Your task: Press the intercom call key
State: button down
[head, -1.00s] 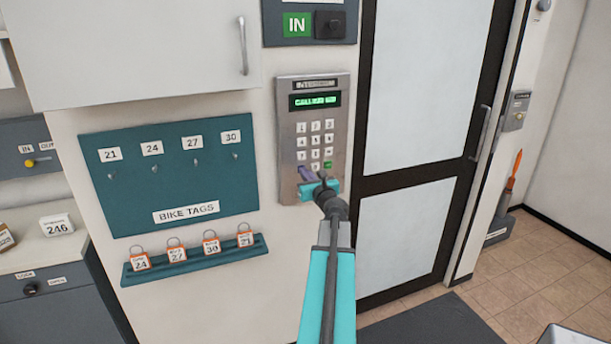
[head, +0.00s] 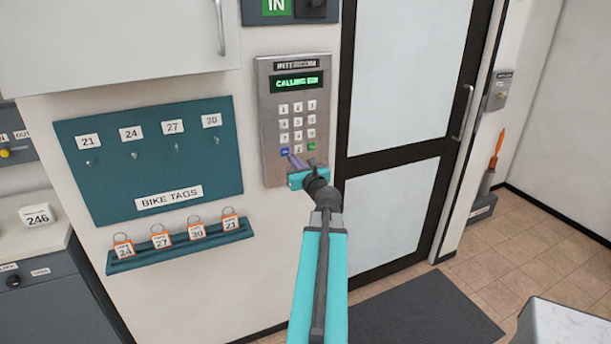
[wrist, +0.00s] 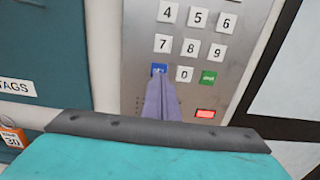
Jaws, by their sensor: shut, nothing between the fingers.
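The metal intercom panel (head: 267,130) is on the wall, and its green display (head: 297,83) reads "CALLING" plus blurred characters. White number keys fill the middle. A blue key (wrist: 159,69) is at the bottom left of the keypad and a green key (wrist: 208,77) at the bottom right, with the 0 key between them. Their small labels are too blurred to read. My gripper (head: 294,160) is shut and empty, its purple fingertips (wrist: 160,84) at the lower edge of the blue key. I cannot tell whether they touch it.
A red light (wrist: 205,113) glows below the green key. A teal bike-tags board (head: 150,160) and a rack (head: 180,248) with several tags are left of the panel. A dark-framed door (head: 395,168) stands close on the right.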

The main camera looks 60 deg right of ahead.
jog(key=b+v, duration=0.2)
jog(key=v, duration=0.2)
jog(key=shift+s+a+f+b, duration=0.1)
jog(key=shift+a+f+b, duration=0.1)
jog(key=shift+f+b, duration=0.15)
jog(key=shift+r+b, duration=0.1)
jog(key=shift+b, duration=0.2)
jog(key=s+b, duration=0.1)
jog(key=b, duration=0.5)
jog(key=shift+a, duration=0.4)
jog(key=b+v, duration=0.3)
jog(key=b, duration=0.6)
jog(key=shift+s+a+r+b, duration=0.1)
jog(key=shift+s+a+b, duration=0.05)
jog(key=shift+b, duration=0.6)
